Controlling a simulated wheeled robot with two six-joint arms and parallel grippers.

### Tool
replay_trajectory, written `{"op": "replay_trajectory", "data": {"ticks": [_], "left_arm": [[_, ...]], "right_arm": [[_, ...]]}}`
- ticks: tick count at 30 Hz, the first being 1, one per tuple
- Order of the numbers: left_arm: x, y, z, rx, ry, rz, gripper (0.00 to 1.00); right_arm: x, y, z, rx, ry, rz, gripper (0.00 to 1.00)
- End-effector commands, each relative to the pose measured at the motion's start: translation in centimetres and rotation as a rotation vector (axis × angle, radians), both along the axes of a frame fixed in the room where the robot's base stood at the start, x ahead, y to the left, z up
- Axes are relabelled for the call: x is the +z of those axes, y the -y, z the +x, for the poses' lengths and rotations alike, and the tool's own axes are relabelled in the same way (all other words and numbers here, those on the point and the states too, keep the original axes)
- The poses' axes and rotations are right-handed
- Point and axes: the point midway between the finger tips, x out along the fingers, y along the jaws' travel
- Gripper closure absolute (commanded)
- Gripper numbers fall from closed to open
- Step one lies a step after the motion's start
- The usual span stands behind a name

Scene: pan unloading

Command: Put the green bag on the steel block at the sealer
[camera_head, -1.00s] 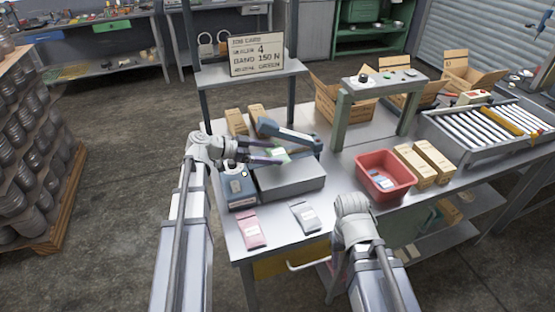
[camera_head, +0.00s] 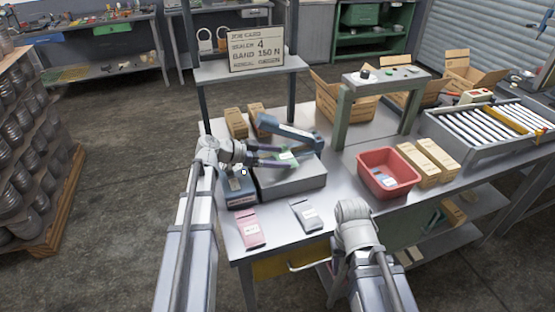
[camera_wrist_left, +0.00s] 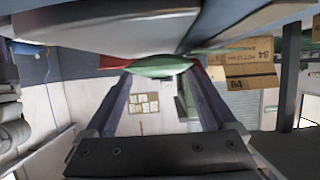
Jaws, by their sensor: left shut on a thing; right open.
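The green bag (camera_head: 285,158) is between the fingertips of my left gripper (camera_head: 282,160), which is shut on it. The bag is over the grey steel block (camera_head: 292,182) of the sealer, under the raised blue sealing arm (camera_head: 290,130). In the left wrist view the green bag (camera_wrist_left: 160,66) spans the fingertips, edge on, close to a pale grey surface. I cannot tell whether the bag touches the block. The fingers of my right gripper are out of sight; only its arm shows at the lower right.
A pink bag (camera_head: 249,230) and a grey bag (camera_head: 306,215) lie at the front of the bench. A red bin (camera_head: 388,182) stands to the right beside cartons (camera_head: 435,160). A job card (camera_head: 257,48) stands behind.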

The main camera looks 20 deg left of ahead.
Motion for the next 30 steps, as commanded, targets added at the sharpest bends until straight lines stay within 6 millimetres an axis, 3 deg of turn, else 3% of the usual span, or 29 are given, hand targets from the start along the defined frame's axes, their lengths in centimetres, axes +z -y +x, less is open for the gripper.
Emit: {"op": "replay_trajectory", "data": {"ticks": [17, 18, 20, 30], "left_arm": [[-1.2, 0.0, -0.1, 0.0, -0.002, 0.0, 0.7], [-1.3, 0.0, -0.1, -0.001, -0.003, 0.0, 0.07], [-1.3, 0.1, -0.1, -0.001, -0.003, 0.0, 0.01], [-0.9, 0.2, -0.3, -0.002, -0.007, 0.001, 0.0]], "right_arm": [[-1.2, 0.0, 0.0, 0.0, 0.0, 0.0, 0.5], [-1.2, 0.0, 0.0, 0.0, 0.0, 0.0, 0.5], [-1.3, 0.0, 0.0, 0.0, 0.0, 0.0, 0.5], [-0.8, 0.0, 0.0, 0.0, 0.0, 0.0, 0.5]]}}
